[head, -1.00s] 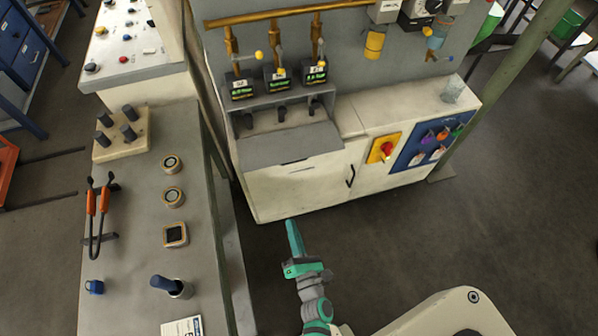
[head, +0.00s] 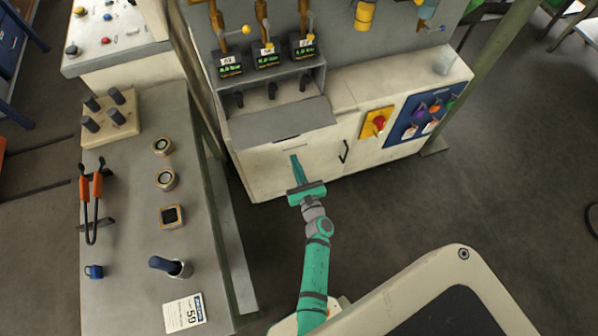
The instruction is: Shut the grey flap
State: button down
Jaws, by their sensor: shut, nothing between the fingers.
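The grey flap (head: 284,122) is on the front of the pale cabinet, below the row of small displays. It hangs open, sticking out toward me, and the recess behind it with several dark knobs is exposed. My gripper (head: 295,158) is shut and empty. In the picture its fingertips are just below the flap's front edge, in front of the cabinet face. I cannot tell how far they are from the cabinet, and I see no clear contact with the flap.
A grey bench (head: 130,235) with tongs, dials and a dark-blue handle stands on the left. A red knob on a yellow plate (head: 377,123) and a blue panel (head: 424,117) are to the right of the flap. Open floor (head: 400,210) lies to the right.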

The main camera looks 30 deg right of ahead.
jog(key=shift+w+d+r, duration=0.2)
jog(key=shift+w+r, duration=0.75)
jog(key=shift+r, duration=0.05)
jog(key=shift+w+d+r, duration=0.15)
jog(key=shift+w+r, duration=0.75)
jog(key=shift+r, duration=0.1)
jog(key=shift+r, duration=0.15)
